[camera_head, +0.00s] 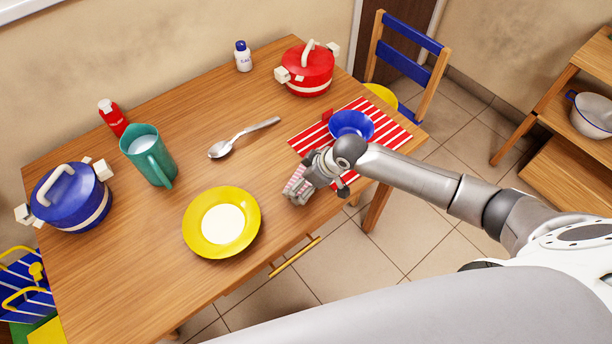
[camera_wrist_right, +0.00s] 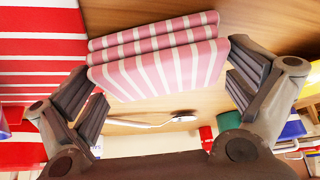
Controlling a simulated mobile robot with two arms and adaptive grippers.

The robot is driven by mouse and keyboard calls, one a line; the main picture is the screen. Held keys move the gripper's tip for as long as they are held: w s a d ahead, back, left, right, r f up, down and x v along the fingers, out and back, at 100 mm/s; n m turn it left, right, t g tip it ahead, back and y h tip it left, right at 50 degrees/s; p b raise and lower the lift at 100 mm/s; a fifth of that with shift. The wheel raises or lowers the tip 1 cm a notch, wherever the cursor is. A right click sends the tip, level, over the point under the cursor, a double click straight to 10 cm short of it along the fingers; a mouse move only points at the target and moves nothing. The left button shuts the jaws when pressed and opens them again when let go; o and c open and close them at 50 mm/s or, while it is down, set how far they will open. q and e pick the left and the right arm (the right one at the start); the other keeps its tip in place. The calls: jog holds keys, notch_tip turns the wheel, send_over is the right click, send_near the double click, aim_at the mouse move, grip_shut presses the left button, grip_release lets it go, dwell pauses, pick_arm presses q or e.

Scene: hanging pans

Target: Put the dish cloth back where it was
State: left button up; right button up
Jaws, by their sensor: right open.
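The dish cloth (camera_head: 296,186) is folded, with pink and white stripes. It is on the wooden table near the front edge, just left of the red-and-white striped mat, and my gripper partly hides it in the head view. In the right wrist view the cloth (camera_wrist_right: 160,65) shows as stacked folds between the fingers. My right gripper (camera_head: 318,178) is open over the cloth, with one finger on either side; the fingers (camera_wrist_right: 160,78) look apart from it. My left gripper is not in view.
The striped mat (camera_head: 387,134) holds a blue bowl (camera_head: 350,124). A yellow plate (camera_head: 221,222), a spoon (camera_head: 240,138), a green pitcher (camera_head: 149,157), a blue pot (camera_head: 70,200) and a red pot (camera_head: 307,70) stand around. Bare table (camera_head: 130,265) lies at front left.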

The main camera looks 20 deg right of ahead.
jog(key=shift+r, duration=0.4)
jog(key=v, duration=1.2)
jog(key=shift+f, duration=0.1)
